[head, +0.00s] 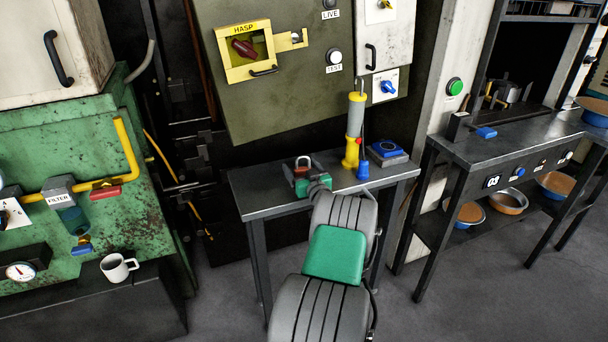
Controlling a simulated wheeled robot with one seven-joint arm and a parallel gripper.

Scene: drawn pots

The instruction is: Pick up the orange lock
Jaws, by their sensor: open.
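A small lock (303,168) with a reddish-orange body and a pale shackle is at the left part of the small dark metal table (262,202). My gripper (301,180), with dark and green parts, is at the end of my arm, low over that table and right by the lock. It is open. The lock's lower part is hidden by the gripper, and I cannot tell whether the fingers are on both sides of it or touching it.
A yellow and grey cylinder (355,130), a small blue bottle (363,165) and a blue-topped box (388,151) stand right of the lock. A green cabinet (280,75) hangs behind. A longer bench (475,150) stands at right; a white mug (115,268) is at lower left.

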